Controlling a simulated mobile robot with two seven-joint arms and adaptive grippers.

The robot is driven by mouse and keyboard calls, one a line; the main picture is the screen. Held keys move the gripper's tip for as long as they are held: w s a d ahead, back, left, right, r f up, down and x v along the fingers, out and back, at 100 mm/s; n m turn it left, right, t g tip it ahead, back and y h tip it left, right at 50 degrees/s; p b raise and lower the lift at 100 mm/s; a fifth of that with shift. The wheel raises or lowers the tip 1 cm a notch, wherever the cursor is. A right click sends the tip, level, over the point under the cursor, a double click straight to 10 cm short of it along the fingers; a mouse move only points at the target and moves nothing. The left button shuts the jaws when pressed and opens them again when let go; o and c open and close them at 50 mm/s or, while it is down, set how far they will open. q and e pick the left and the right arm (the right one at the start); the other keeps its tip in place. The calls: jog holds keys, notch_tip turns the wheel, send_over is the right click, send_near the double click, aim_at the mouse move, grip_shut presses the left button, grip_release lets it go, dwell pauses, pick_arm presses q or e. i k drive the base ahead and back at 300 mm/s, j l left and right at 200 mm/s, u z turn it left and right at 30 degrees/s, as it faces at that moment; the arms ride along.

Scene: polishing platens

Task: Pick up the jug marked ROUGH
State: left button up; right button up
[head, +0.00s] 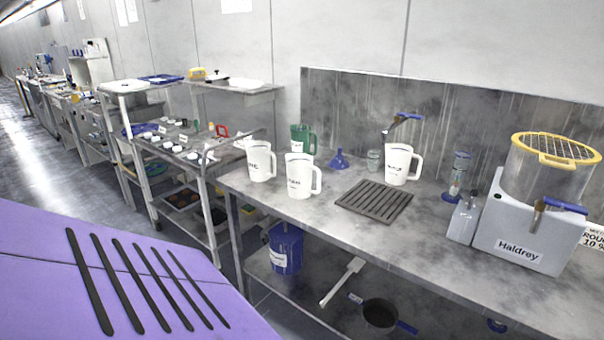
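Three white jugs with small dark labels stand upright on the grey metal bench (440,208). One jug (261,161) is at the bench's left end, a second jug (299,177) is just right of it and nearer, and a third jug (398,165) is further right, behind the black slatted mat. A green jug (302,138) stands at the back. The labels are too small and blurred to read, so I cannot tell which jug is marked ROUGH. The handles of the white jugs face right. Neither of my grippers is in view.
A slatted mat (374,201) lies in front of the third jug. A blue funnel (339,160) and a wall tap (398,122) are behind. A grey Haldrey machine (520,246) and a bottle (464,219) stand at right. Shelving (146,190) is left. The bench's front middle is clear.

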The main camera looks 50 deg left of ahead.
aim_at(299, 166)
jog(key=k+j+u, duration=0.1)
jog(key=j, duration=0.9)
jog(key=k+j+u, duration=0.15)
jog(key=j, duration=0.85)
jog(key=k+j+u, duration=0.1)
jog(key=j, duration=0.95)
jog(key=k+j+u, duration=0.15)
jog(key=j, duration=0.9)
